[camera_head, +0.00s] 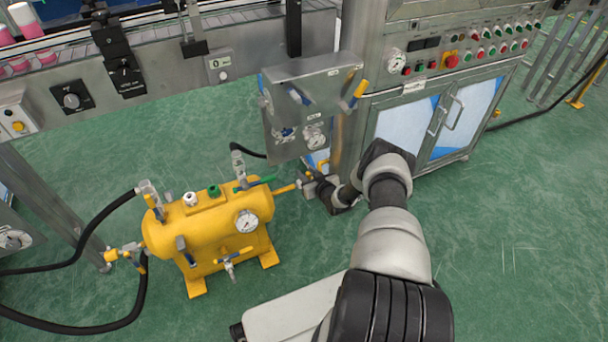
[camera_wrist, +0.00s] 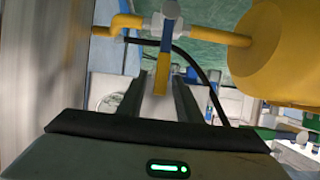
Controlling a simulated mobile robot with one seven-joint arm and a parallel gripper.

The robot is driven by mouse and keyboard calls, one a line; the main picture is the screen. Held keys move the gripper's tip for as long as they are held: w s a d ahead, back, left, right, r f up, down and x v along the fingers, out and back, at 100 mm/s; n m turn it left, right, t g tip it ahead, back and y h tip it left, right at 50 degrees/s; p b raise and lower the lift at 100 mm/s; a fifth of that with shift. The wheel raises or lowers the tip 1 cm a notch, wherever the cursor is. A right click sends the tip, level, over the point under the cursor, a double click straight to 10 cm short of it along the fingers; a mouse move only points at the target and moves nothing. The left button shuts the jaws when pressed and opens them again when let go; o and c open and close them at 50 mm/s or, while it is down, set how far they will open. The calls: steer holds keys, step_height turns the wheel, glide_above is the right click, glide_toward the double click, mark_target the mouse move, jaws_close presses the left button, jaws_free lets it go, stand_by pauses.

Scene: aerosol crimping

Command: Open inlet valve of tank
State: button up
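The yellow tank (camera_head: 207,228) stands on the green floor, with a round gauge (camera_head: 247,222) on its front; its rounded body also shows at the right of the wrist view (camera_wrist: 285,50). A yellow pipe (camera_head: 286,188) leaves its right end, towards my gripper (camera_head: 312,186). In the wrist view the pipe (camera_wrist: 215,33) meets a grey valve fitting (camera_wrist: 164,10). A blue and yellow valve handle (camera_wrist: 166,45) extends from the fitting towards my gripper (camera_wrist: 166,92). My fingers are apart, with the handle's end between them. I cannot tell whether they touch it. My arm partly hides this spot in the head view.
A steel panel with gauges and handles (camera_head: 302,98) is just above my gripper. A control cabinet (camera_head: 440,105) stands to the right. Black hoses (camera_head: 75,325) run from the tank's left. The conveyor machine (camera_head: 130,60) is behind. Green floor (camera_head: 510,240) is clear at right.

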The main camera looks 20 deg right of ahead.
steer(key=shift+b+x, duration=0.45)
steer(key=shift+x, duration=1.05)
steer(key=shift+c, duration=0.4)
jaws_close()
